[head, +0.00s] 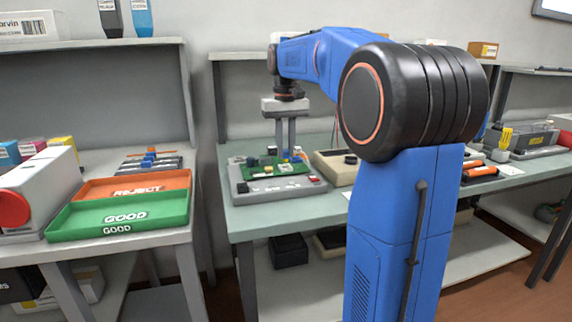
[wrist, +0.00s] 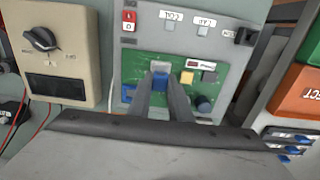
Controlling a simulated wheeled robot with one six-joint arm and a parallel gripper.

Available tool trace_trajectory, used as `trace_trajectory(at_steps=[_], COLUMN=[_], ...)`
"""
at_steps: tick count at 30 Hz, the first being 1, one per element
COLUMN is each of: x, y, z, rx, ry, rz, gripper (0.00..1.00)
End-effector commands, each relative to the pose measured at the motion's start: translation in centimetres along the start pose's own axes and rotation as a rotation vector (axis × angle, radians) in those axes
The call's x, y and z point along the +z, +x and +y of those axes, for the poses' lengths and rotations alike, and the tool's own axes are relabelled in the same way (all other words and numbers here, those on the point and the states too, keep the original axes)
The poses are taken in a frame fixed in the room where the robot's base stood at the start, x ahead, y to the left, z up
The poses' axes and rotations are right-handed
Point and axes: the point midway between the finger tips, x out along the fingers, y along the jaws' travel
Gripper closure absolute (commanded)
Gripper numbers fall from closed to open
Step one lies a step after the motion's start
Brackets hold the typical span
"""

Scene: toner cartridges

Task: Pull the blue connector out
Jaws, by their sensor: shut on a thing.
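The blue connector (wrist: 159,81) is between my fingertips in the wrist view, with a pale block against its far side. My gripper (wrist: 160,76) is shut on it, over the green circuit board (wrist: 152,62). In the head view my gripper (head: 286,148) points straight down at the green board (head: 283,168), which lies on a grey test fixture (head: 295,188). The fingers partly hide the connector, and I cannot tell whether it is still seated in the board.
A yellow part (wrist: 187,77) and a dark round part (wrist: 204,103) stand close to my right finger. A beige box with a knob (wrist: 42,39) is beside the fixture. A green GOOD tray (head: 120,214) and an orange REJECT tray (head: 135,186) are on the left table.

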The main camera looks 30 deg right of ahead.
Motion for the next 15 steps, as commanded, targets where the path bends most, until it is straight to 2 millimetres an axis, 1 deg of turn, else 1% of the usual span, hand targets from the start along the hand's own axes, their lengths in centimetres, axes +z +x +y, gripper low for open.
trace_trajectory(at_steps=[15], x=[-0.01], y=[-0.81], z=[0.00], rx=[0.000], ry=[0.000], rz=[0.000], gripper=[1.00])
